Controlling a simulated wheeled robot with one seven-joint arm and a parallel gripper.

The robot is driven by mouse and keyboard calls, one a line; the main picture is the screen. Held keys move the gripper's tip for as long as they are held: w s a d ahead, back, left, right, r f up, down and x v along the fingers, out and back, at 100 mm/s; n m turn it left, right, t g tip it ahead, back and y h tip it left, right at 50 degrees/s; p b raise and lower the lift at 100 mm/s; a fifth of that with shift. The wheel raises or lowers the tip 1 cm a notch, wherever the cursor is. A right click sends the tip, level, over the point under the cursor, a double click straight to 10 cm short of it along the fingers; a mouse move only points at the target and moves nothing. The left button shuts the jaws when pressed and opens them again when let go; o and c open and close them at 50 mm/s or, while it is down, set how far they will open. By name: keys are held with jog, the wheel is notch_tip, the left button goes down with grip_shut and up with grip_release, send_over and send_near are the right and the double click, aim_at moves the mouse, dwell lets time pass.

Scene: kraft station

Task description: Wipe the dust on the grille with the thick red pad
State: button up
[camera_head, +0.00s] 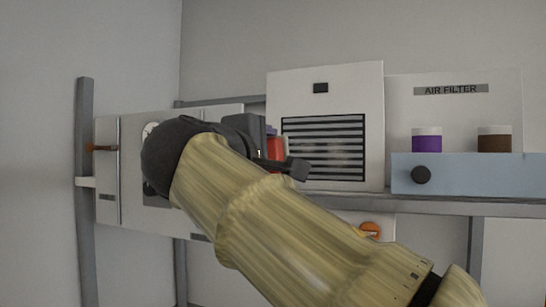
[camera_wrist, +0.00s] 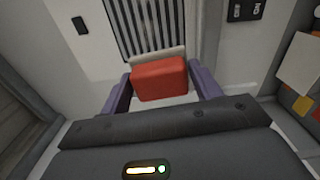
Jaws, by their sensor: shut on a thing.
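My gripper (camera_wrist: 160,88) is shut on the thick red pad (camera_wrist: 160,80), with a purple finger on each side of it. The pad has a pale layer along its far edge. The dark slatted grille (camera_wrist: 143,25) lies just beyond the pad in the wrist view. In the head view the grille (camera_head: 324,147) is on a white panel, with a faint pale smudge of dust (camera_head: 342,155) on its right part. The red pad (camera_head: 275,148) shows at the grille's left edge, partly hidden by my gripper. I cannot tell whether pad and grille touch.
Right of the grille panel is a panel labelled AIR FILTER (camera_head: 450,90). A grey shelf edge (camera_head: 430,205) runs underneath.

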aim_at(333, 156)
jog(key=shift+w+d, duration=0.1)
jog(key=shift+p+x, duration=0.7)
jog(key=shift+x, duration=2.65)
jog(key=shift+p+x, duration=0.3)
jog(key=shift+x, duration=0.7)
jog(key=shift+d, duration=0.15)
jog(key=shift+s+d+b, duration=0.35)
jog(key=shift+d+b, duration=0.05)
jog(key=shift+d, duration=0.4)
jog(key=shift+s+d+b, duration=0.35)
jog(key=shift+d+b, duration=0.05)
jog(key=shift+d, duration=0.4)
jog(key=shift+s+d, duration=0.1)
jog(key=shift+d, duration=0.05)
jog(key=shift+s+d+b, duration=0.25)
jog(key=shift+d, duration=0.75)
jog(key=shift+s+d+b, duration=0.25)
jog(key=shift+s+d, duration=0.05)
jog(key=shift+d, duration=0.65)
